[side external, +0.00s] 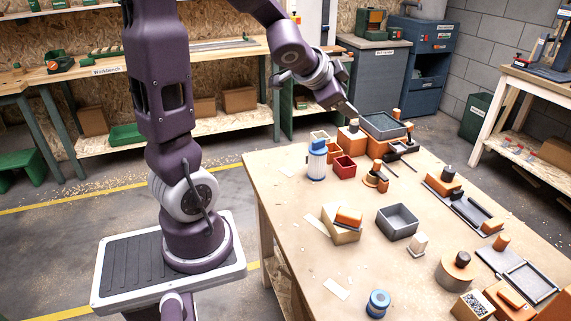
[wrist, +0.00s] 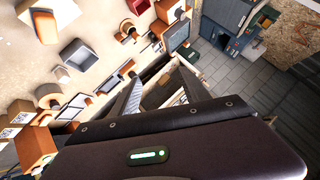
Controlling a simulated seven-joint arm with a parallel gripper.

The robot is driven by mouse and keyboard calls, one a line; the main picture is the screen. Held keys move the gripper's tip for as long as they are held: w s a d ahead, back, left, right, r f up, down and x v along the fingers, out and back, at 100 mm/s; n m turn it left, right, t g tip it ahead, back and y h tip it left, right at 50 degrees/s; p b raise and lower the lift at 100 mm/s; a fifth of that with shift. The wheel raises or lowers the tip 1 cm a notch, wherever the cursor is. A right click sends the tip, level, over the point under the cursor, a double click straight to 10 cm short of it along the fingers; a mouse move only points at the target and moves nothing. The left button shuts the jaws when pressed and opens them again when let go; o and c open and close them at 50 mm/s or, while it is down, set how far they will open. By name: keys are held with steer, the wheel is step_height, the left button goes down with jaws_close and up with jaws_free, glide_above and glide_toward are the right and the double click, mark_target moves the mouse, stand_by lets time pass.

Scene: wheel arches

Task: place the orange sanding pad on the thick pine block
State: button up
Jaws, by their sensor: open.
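An orange pad (side external: 348,215) rests on top of a thick pale pine block (side external: 342,234) near the table's left middle. It looks slightly tilted there, and I cannot tell whether it lies fully flat. The orange pad also shows at the upper left of the wrist view (wrist: 43,24). My gripper (side external: 352,110) is open, with nothing seen between its fingers. It is in the air over the far end of the table, well away from the pad and block. In the wrist view the two dark fingers (wrist: 160,82) stand apart.
A grey open box (side external: 398,221) stands right of the block. A blue-topped container (side external: 317,160) and a red bin (side external: 344,169) stand behind. A grey tray (side external: 384,125) and an orange knobbed block (side external: 351,137) are near my gripper. The right side is crowded; the front left is mostly clear.

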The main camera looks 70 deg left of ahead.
steer(key=s+d+n+g+h, duration=0.3)
steer(key=s+d+h, duration=0.1)
steer(key=s+d, duration=1.6)
steer(key=shift+s+r+g+h, duration=0.2)
steer(key=shift+s+g+h, duration=0.15)
steer(key=shift+s, duration=0.5)
